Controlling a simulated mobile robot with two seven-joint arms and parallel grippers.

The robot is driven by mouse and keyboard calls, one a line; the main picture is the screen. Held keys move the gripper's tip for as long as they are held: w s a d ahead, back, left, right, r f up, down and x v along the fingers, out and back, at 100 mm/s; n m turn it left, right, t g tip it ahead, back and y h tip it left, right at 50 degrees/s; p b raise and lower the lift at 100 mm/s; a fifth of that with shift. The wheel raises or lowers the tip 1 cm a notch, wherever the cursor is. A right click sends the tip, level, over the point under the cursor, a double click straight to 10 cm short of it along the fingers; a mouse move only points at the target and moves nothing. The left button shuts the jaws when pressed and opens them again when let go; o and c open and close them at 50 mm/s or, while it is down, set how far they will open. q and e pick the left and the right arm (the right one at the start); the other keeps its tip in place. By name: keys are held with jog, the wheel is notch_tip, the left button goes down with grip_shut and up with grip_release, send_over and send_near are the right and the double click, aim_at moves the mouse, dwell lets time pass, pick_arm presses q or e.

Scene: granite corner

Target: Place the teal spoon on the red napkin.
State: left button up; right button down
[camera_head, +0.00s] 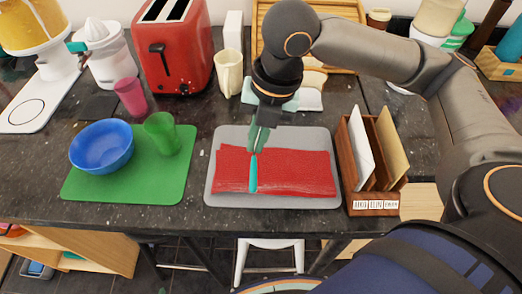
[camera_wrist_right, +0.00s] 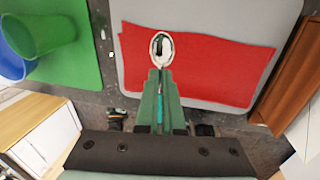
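The teal spoon (camera_head: 253,176) has its teal handle toward me over the red napkin (camera_head: 300,176). Its silver bowl shows past the fingertips in the right wrist view (camera_wrist_right: 161,47). My right gripper (camera_head: 259,146) points down over the napkin's far edge, with its green fingers close together around the spoon. The fingers also show in the right wrist view (camera_wrist_right: 160,85). I cannot tell whether the spoon touches the napkin or hangs just above it. The napkin lies on a grey tray (camera_head: 270,202). My left gripper is not in view.
A wooden organizer (camera_head: 375,208) stands close to the tray's right. A green mat (camera_head: 120,192) on the left bears a blue bowl (camera_head: 101,147) and a green cup (camera_head: 162,133). A red toaster (camera_head: 173,50) and a cream mug (camera_head: 229,72) stand behind.

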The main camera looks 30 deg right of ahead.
aim_at(258, 162)
jog(key=shift+w+d+f, duration=0.2)
jog(key=shift+d+f, duration=0.1)
jog(key=shift+f, duration=0.2)
jog(key=f, duration=0.2)
jog(key=f+b, duration=0.1)
jog(key=shift+w+d+f, duration=0.1)
jog(key=shift+d+f, duration=0.05)
jog(key=shift+d, duration=0.15)
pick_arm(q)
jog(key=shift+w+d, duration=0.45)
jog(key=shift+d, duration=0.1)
pick_arm(e)
jog(key=shift+f, duration=0.15)
jog(key=shift+f, duration=0.2)
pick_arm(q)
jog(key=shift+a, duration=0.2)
pick_arm(e)
jog(key=c, duration=1.1)
grip_release()
jog(key=shift+o, duration=0.2)
